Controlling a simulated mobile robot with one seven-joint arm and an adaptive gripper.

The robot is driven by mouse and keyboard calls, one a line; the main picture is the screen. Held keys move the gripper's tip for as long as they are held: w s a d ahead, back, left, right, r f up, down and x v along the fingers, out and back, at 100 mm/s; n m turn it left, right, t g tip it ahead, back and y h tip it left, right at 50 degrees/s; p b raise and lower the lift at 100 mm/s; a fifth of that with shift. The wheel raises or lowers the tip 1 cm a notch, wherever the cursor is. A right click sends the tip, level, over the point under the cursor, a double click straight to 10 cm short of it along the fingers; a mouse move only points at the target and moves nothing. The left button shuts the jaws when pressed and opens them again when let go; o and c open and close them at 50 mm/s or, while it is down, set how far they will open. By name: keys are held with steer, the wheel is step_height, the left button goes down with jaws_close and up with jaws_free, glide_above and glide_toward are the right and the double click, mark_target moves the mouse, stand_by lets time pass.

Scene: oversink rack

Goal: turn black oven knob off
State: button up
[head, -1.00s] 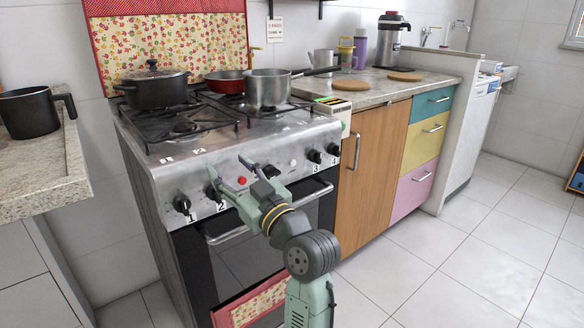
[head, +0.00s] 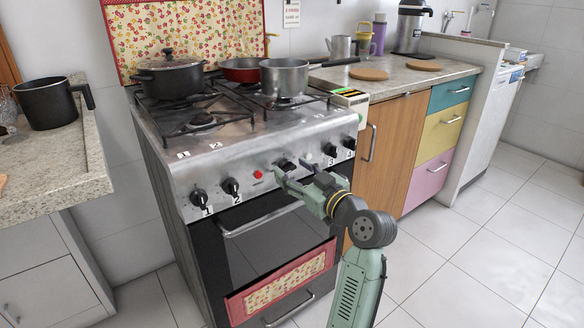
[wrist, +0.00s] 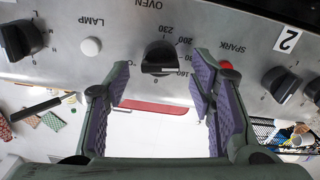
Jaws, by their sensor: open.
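The black oven knob (wrist: 160,58) is at the middle of the wrist view, on the steel panel under the word OVEN, with temperature numbers around it. A pale line shows on its near edge; I cannot tell its exact setting. In the head view the knob (head: 286,164) is partly hidden by my gripper (head: 291,170). My gripper (wrist: 163,78) is open, with purple-padded fingers on either side of the knob and slightly short of it. Neither finger visibly touches it.
A white lamp button (wrist: 91,46) and a red spark button (wrist: 226,65) flank the oven knob. Burner knobs 1 (head: 199,197) and 2 (head: 230,187) are to the left, 3 (head: 330,150) and 4 (head: 348,143) to the right. The oven handle (head: 275,213) runs below the panel.

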steer(key=shift+w+a, duration=0.4)
steer(key=shift+w, duration=0.15)
steer(key=shift+c, duration=0.6)
steer(key=c, duration=1)
